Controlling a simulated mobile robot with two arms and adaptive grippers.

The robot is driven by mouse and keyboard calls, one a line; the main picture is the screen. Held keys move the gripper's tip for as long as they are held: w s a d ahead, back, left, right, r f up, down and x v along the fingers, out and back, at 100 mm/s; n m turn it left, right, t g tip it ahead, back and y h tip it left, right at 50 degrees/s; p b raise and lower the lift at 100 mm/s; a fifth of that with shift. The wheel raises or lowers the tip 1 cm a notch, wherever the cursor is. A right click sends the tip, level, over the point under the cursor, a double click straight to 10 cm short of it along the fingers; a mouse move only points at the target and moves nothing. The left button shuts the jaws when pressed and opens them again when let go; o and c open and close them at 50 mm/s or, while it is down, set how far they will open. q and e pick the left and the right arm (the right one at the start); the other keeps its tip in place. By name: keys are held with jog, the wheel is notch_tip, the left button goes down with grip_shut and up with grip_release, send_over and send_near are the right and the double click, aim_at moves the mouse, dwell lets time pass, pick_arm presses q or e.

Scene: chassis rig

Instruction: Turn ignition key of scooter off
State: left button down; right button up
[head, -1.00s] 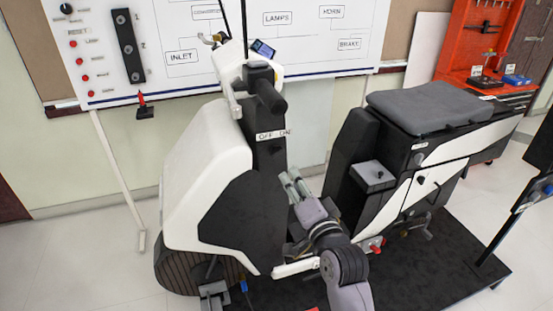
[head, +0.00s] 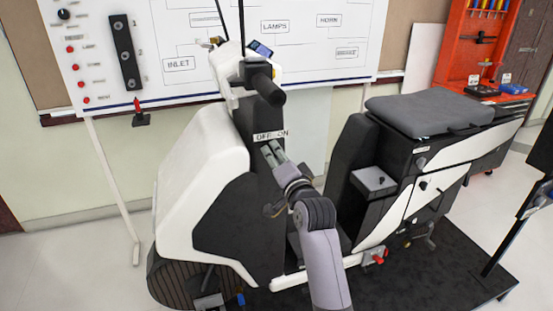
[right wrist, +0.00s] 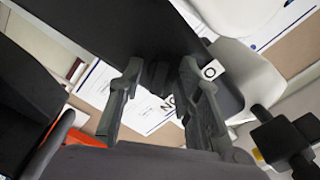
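The scooter (head: 222,215) stands with its white front and black inner panel at the left of centre. The OFF ON label (head: 270,135) is on the black panel. My right gripper (head: 271,149) is just below the label, with its fingers pointing at the panel. In the right wrist view the fingers (right wrist: 160,72) are apart. A small dark piece (right wrist: 158,76), perhaps the ignition key, shows between them with gaps on both sides. One finger partly hides the label there. In the head view the key is not visible behind the gripper. My left gripper is out of view.
The handlebar grip (head: 266,88) juts out above the label. The scooter seat (head: 430,112) and its black body stand to the right. A whiteboard (head: 180,65) is behind, and an orange tool rack (head: 470,50) stands at the back right.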

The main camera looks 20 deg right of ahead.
grip_shut()
dwell(0.5)
jog(key=shift+n+p, duration=4.15)
jog(key=shift+n, duration=1.85)
jog(key=shift+f, duration=0.1)
